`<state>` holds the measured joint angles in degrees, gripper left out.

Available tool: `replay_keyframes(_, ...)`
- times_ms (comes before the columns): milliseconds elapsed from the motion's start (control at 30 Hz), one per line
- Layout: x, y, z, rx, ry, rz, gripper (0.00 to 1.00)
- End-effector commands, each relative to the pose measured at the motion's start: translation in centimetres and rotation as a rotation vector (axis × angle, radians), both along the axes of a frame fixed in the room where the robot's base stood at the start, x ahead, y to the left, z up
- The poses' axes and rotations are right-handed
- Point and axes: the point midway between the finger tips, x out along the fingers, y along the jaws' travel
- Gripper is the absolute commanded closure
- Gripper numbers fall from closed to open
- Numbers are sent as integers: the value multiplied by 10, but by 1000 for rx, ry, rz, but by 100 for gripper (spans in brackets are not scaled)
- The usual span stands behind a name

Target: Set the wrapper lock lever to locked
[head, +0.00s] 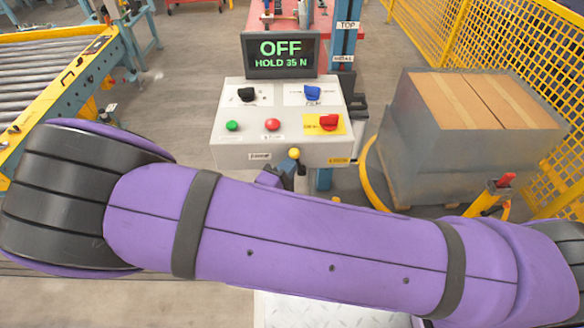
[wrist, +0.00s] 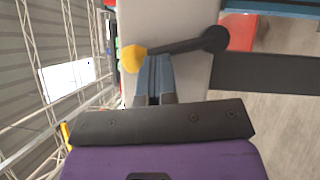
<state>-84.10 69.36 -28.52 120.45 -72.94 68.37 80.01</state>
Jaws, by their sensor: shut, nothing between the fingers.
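The lock lever (wrist: 175,48) is a dark bar with a yellow knob (wrist: 133,57) at one end and a round dark pivot (wrist: 215,40) at the other. In the head view its yellow knob (head: 294,153) shows at the front lower edge of the control box (head: 225,150), between a white label and a yellow label too small to read. The knob is up, with the bar running down from it. My gripper (wrist: 154,62) is shut and empty, its fingertips close beside the bar near the knob. I cannot tell whether they touch. My arm hides the lever's lower part in the head view.
A display (head: 280,55) above the box reads "OFF" and "HOLD 35 N". The box top carries black, blue and red knobs and green and red buttons. A wrapped pallet load (head: 430,140) stands right, before a yellow fence. A roller conveyor (head: 50,70) is left.

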Motion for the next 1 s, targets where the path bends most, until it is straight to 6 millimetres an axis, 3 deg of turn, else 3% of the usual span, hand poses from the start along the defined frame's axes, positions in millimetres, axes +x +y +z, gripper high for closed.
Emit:
replay_keyframes(533, -1, -27, 13, 493, -16, -2, 100)
replay_keyframes(1000, -1, -41, 14, 480, -19, 0, 100)
